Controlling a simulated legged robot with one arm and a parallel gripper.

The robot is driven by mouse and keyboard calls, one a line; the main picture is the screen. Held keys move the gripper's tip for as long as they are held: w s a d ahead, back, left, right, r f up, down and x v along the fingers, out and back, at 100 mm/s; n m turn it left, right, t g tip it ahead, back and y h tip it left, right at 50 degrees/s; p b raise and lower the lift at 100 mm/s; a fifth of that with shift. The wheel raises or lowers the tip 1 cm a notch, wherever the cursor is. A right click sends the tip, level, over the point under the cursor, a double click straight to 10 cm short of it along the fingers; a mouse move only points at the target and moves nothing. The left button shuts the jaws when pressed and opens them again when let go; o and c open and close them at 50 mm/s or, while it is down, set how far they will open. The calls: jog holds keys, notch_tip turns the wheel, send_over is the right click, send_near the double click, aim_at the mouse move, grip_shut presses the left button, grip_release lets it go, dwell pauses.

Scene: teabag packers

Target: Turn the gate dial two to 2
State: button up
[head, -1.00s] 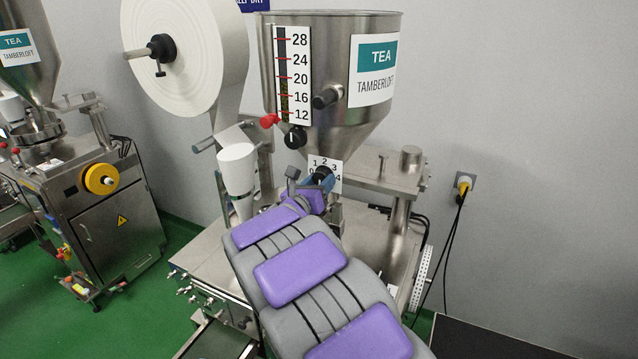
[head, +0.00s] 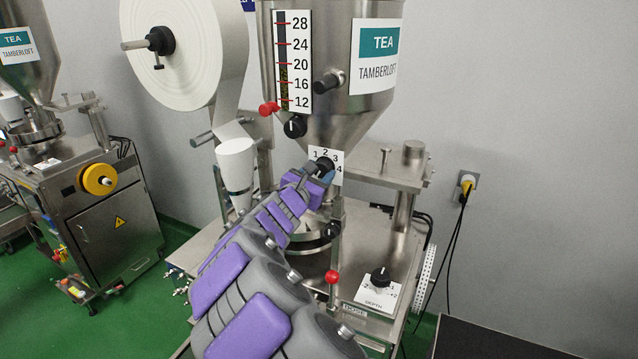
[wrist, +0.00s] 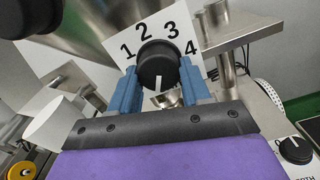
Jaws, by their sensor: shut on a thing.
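The gate dial is a black round knob (wrist: 158,62) on a white plate (wrist: 190,38) marked 1, 2, 3 and 4 in the wrist view. My gripper (wrist: 159,88) is shut on the knob, with one blue finger on each side of it.
The steel hopper (head: 335,100) with its level scale (head: 293,62) and a black knob (head: 294,126) stands above. A depth dial (head: 380,278) and red ball knob (head: 332,276) are below right.

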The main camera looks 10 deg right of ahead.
jog(key=m+b, duration=0.5)
jog(key=shift+w+a+f+m, duration=0.1)
jog(key=shift+f+m, duration=0.05)
jog(key=shift+m, duration=0.15)
jog(key=m+b, duration=0.5)
jog(key=m, duration=0.1)
jog(key=shift+r+b, duration=0.2)
jog(key=shift+b, duration=0.2)
jog(key=shift+m, duration=0.3)
jog(key=o, duration=1.1)
jog(key=shift+w+a, duration=0.1)
jog(key=shift+w, duration=0.1)
jog(key=shift+c, duration=0.2)
jog(key=shift+s, duration=0.1)
jog(key=shift+s, duration=0.1)
